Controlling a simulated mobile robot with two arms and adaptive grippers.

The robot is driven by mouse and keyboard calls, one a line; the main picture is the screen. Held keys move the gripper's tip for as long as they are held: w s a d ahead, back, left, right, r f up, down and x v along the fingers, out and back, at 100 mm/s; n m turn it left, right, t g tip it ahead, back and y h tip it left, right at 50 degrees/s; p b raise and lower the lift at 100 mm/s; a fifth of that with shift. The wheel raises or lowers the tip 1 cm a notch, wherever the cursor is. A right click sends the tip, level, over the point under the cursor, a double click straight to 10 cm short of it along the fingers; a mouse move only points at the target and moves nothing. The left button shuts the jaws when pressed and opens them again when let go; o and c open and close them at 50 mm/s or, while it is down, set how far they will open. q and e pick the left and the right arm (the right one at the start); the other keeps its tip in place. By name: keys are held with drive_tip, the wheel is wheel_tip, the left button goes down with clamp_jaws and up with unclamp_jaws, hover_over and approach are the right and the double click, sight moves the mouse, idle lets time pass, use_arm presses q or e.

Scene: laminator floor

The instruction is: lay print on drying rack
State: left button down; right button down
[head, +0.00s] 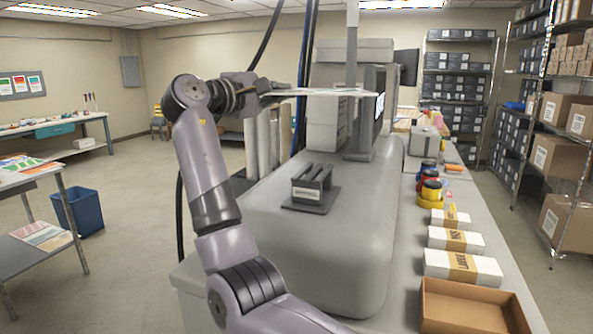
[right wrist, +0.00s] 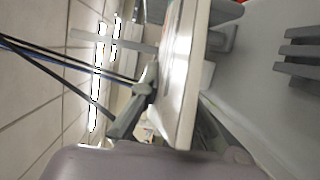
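A thin, flat, pale print (head: 325,92) is held level, nearly edge-on, above the grey machine. My right gripper (head: 270,96) is shut on its left end. In the right wrist view the print (right wrist: 183,80) is a pale slab with a bright edge, and a grey finger (right wrist: 135,112) presses on its side; the other finger is hidden. A two-level metal rack (head: 62,170) at the left edge carries colourful sheets on top and one sheet on its lower shelf; I cannot tell for certain that it is the drying rack. My left gripper is not in view.
The large grey machine (head: 350,230) bears a small slotted holder (head: 313,188). The right counter has white boxes (head: 462,268) and an open brown box (head: 470,307). A blue bin (head: 82,213) stands beside the rack. The floor between rack and machine is clear.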

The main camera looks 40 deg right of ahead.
drive_tip(key=f+p, duration=0.2)
drive_tip(key=f, duration=0.6)
drive_tip(key=f+p, duration=0.2)
drive_tip(key=f, duration=0.6)
drive_tip(key=shift+a+f, duration=0.2)
drive_tip(key=shift+f, duration=0.05)
drive_tip(key=shift+d+f, duration=0.1)
drive_tip(key=shift+f, duration=0.1)
drive_tip(key=c, duration=2.3)
unclamp_jaws()
drive_tip(key=shift+f, duration=0.1)
drive_tip(key=o, duration=0.5)
